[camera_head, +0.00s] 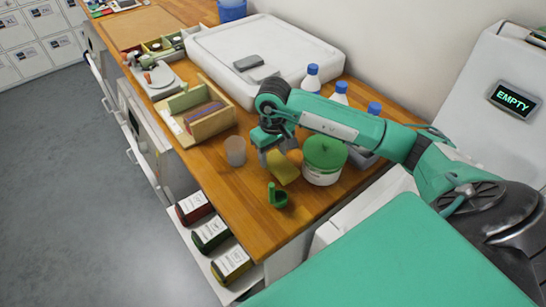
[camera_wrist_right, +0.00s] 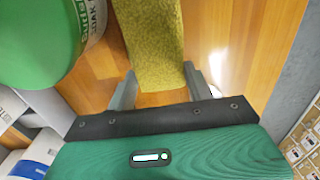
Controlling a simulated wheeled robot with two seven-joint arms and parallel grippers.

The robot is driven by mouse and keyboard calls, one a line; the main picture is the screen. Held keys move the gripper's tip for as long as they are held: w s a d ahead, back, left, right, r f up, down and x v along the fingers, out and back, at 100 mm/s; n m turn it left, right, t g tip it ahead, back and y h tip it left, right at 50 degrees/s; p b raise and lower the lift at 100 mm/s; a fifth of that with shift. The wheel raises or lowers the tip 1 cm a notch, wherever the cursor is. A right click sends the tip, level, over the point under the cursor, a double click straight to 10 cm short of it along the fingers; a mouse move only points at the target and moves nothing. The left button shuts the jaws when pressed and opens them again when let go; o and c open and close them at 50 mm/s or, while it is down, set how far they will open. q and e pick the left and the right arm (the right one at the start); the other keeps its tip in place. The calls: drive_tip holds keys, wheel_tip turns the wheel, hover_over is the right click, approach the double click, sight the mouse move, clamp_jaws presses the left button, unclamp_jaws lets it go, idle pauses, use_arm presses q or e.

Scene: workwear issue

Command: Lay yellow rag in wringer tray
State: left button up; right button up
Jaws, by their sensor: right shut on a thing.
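The yellow rag (camera_head: 283,169) hangs from my right gripper (camera_head: 272,147) over the wooden counter, just left of a white tub with a green lid (camera_head: 323,160). In the right wrist view the rag (camera_wrist_right: 155,42) runs up between the two grey fingers of the right gripper (camera_wrist_right: 160,85), which is shut on it. A large white tray-like piece (camera_head: 225,75) with a raised rim stands farther back on the counter. Two grey flat pieces (camera_head: 248,62) lie on it. I cannot tell for sure whether it is the wringer tray. My left gripper is not in view.
A clear cup (camera_head: 235,151) stands left of the rag, and a small green item (camera_head: 277,196) stands in front. Blue-capped bottles (camera_head: 312,78) are behind my right arm. A wooden divided box (camera_head: 205,115) is at the left. The near counter end (camera_head: 250,236) is bare.

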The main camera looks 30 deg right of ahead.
drive_tip(key=shift+f, duration=1.25)
drive_tip(key=shift+f, duration=0.15)
drive_tip(key=o, duration=1)
